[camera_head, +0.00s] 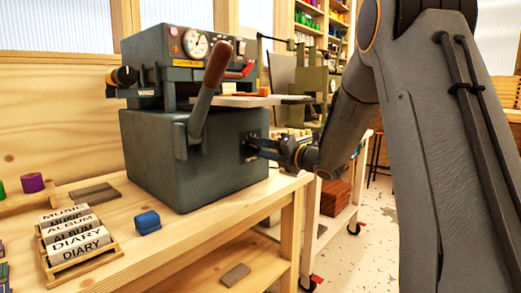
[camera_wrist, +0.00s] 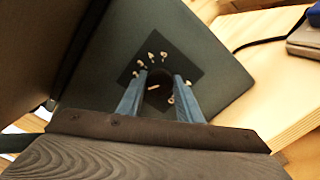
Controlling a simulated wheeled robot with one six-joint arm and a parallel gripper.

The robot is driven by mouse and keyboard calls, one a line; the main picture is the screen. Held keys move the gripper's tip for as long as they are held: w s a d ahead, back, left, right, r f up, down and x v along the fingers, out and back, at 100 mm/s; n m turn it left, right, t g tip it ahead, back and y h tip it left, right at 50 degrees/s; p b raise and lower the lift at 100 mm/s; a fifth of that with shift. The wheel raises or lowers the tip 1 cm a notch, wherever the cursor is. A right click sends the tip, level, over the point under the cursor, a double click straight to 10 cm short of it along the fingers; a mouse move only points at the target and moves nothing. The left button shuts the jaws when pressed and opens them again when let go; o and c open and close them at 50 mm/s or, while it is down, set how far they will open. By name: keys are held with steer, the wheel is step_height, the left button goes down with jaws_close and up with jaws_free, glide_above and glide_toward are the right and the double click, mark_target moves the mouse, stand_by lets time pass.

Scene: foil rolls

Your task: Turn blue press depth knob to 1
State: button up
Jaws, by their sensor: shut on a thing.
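The blue-grey press (camera_head: 160,155) stands on the wooden bench, with a dark dial plate (camera_head: 249,143) on its right side. My gripper (camera_head: 256,147) reaches this plate from the right. In the wrist view the depth knob (camera_wrist: 157,98) is a dark round knob with a pale pointer mark, on a black plate (camera_wrist: 190,68) with several pale numerals around it. The two fingers of my gripper (camera_wrist: 159,88) are shut on the knob, one on each side. The numerals are too small and tilted to read surely, so I cannot tell which one the mark faces.
The press's long lever (camera_head: 209,90) with a brown handle stands at its front. A second green machine (camera_head: 315,88) stands behind my arm.

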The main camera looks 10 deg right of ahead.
steer(key=o, duration=1)
steer(key=shift+o, duration=0.2)
steer(key=v, duration=0.7)
steer(key=shift+s+d+p, duration=0.25)
steer(key=shift+p, duration=0.15)
